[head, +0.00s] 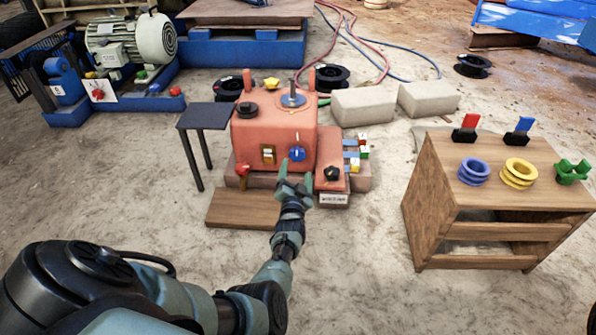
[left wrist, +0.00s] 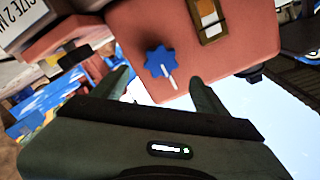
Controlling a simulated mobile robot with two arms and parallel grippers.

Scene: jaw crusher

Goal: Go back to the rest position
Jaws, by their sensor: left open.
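My left gripper (head: 295,178) is open in front of the red-orange control box (head: 258,134), just below its blue knob (head: 297,154) in the head view. In the left wrist view, the open fingers (left wrist: 160,90) point at the box face. The blue star-shaped knob (left wrist: 160,62), with a white pointer, appears between and beyond the fingertips. Nothing is seen held between the fingers. A rocker switch in a brass-coloured plate (head: 268,154) sits left of the knob. My right gripper is not in view.
A wooden stand (head: 435,205) with coloured rings and switches is on the right. A small dark table (head: 205,117) stands left of the box, and a wooden board (head: 235,209) lies before it. Grey blocks (head: 362,107) and hoses lie behind. Sandy ground between box and stand is clear.

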